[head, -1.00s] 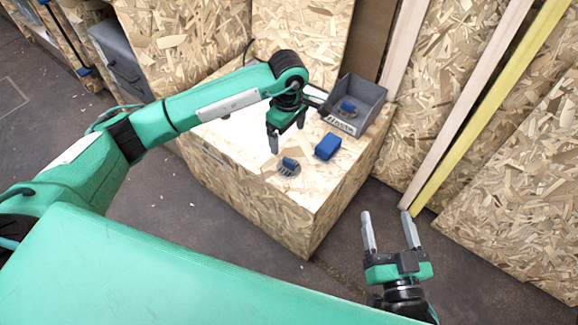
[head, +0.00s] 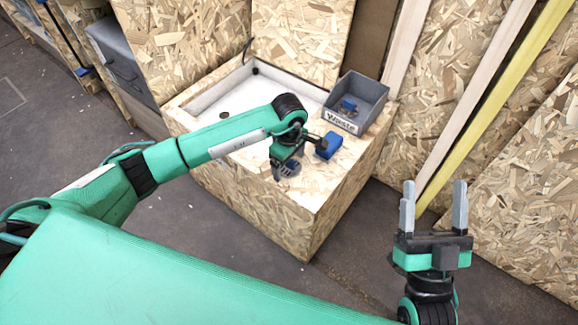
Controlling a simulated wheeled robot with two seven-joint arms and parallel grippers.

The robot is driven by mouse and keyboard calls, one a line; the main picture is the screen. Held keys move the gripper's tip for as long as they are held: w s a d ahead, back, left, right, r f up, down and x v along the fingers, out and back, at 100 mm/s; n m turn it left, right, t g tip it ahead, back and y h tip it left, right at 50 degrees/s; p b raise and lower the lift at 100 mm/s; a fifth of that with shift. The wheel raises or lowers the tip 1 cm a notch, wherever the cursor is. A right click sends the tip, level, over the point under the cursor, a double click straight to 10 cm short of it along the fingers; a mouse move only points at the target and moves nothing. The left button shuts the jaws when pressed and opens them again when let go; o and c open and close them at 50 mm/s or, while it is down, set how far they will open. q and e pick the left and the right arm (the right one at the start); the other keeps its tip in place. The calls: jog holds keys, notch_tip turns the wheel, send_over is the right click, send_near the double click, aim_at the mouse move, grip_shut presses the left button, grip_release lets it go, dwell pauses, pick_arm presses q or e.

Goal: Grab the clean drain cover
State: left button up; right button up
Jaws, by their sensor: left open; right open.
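A small round grey drain cover (head: 291,169) with a dark blue part lies on the wooden worktop in front of the sink. My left gripper (head: 282,168) is open and right down at it, hiding part of it. I cannot tell whether the fingers touch the cover. My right gripper (head: 433,207) is open and empty, fingers upward, off to the right of the worktop and over the floor.
A blue block, perhaps a sponge (head: 329,146), sits just right of my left gripper. A grey bin labelled Waste (head: 372,92) stands behind, with a small blue and grey item (head: 348,106) inside. A white sink basin (head: 234,93) with a dark drain hole lies behind my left arm.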

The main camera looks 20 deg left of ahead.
pick_arm(q)
jog(key=c, duration=1.1)
